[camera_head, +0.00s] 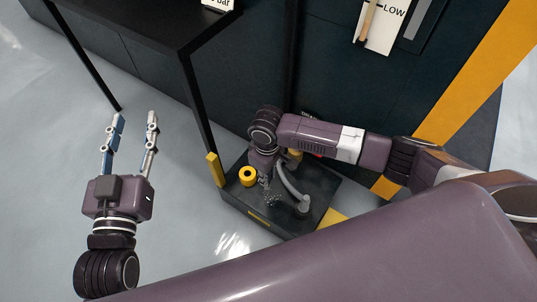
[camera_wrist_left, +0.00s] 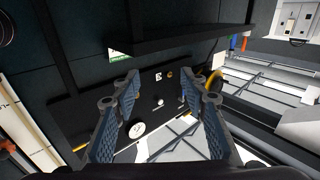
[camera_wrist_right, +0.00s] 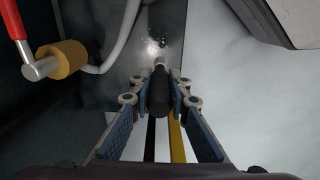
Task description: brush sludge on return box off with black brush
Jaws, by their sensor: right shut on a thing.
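The return box is a low dark box (camera_head: 318,190) on the floor, below the wall panel. Grey speckled sludge (camera_head: 272,197) shows on its top in the head view, and pale specks (camera_wrist_right: 150,48) show in the right wrist view. My right gripper (camera_wrist_right: 160,88) is shut on the black brush (camera_wrist_right: 158,98). The brush's far end points toward the specks; whether it touches them I cannot tell. In the head view, my right arm hides most of that gripper and the brush. My left gripper (camera_head: 134,120) is open and empty, away to the left of the box.
A yellow ring-shaped part (camera_head: 248,176) and a grey curved pipe (camera_head: 294,187) stand on the box. A dark table (camera_head: 140,22) with thin legs is at upper left. Clear grey floor (camera_head: 50,150) lies around my left gripper.

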